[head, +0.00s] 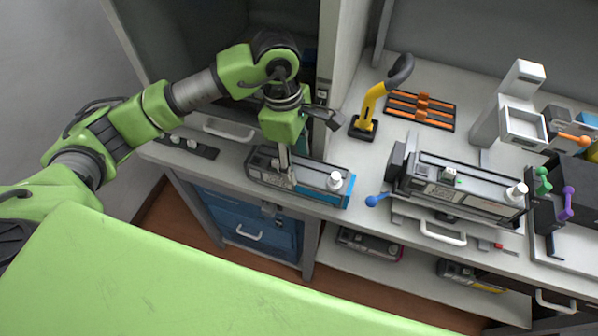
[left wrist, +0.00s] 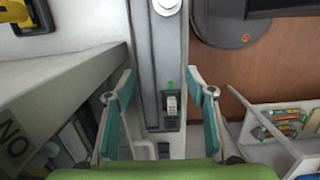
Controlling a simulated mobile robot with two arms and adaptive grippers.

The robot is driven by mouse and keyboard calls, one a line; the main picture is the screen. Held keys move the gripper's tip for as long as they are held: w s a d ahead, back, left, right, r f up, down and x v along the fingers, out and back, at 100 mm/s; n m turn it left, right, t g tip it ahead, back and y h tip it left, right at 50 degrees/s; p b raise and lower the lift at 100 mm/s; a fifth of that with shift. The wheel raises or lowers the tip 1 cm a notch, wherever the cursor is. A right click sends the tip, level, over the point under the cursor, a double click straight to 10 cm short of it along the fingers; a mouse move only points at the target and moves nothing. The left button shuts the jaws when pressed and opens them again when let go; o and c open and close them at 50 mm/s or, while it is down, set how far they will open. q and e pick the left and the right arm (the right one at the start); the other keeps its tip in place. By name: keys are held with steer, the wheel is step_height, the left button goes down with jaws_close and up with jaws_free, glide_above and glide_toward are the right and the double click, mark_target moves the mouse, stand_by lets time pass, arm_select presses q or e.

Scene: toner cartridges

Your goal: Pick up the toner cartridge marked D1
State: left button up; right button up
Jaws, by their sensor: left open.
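A long dark grey toner cartridge (head: 315,172) with a blue end strip and a white knob lies on the counter. My left gripper (head: 288,178) points down at the cartridge's left part. In the left wrist view, the grey cartridge body (left wrist: 158,60) runs between the two teal-padded fingers of the open left gripper (left wrist: 163,105), with a gap on each side. A small label and a green dot show on it. A second cartridge (head: 455,190) sits on a holder to the right. I cannot read a D1 mark on any cartridge. My right gripper is not in view.
A yellow handled tool (head: 371,105) and an orange-black rack (head: 420,108) stand behind. A cabinet side wall (head: 343,60) rises close to my left gripper. More cartridges lie on the lower shelf, one with a magenta end (head: 370,244) and one with yellow (head: 468,276).

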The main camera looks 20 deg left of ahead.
mark_target(298, 167)
arm_select(q)
steer(key=f, duration=0.1)
steer(key=f+p, duration=0.1)
steer(key=f, duration=0.1)
steer(key=f+p, duration=0.1)
steer(key=f, duration=0.1)
steer(key=shift+d+f, duration=0.2)
steer(key=shift+d, duration=0.15)
steer(key=shift+f, duration=0.2)
steer(key=c, duration=1)
steer(key=shift+r, duration=0.1)
steer(key=c, duration=0.3)
steer(key=shift+w, duration=0.1)
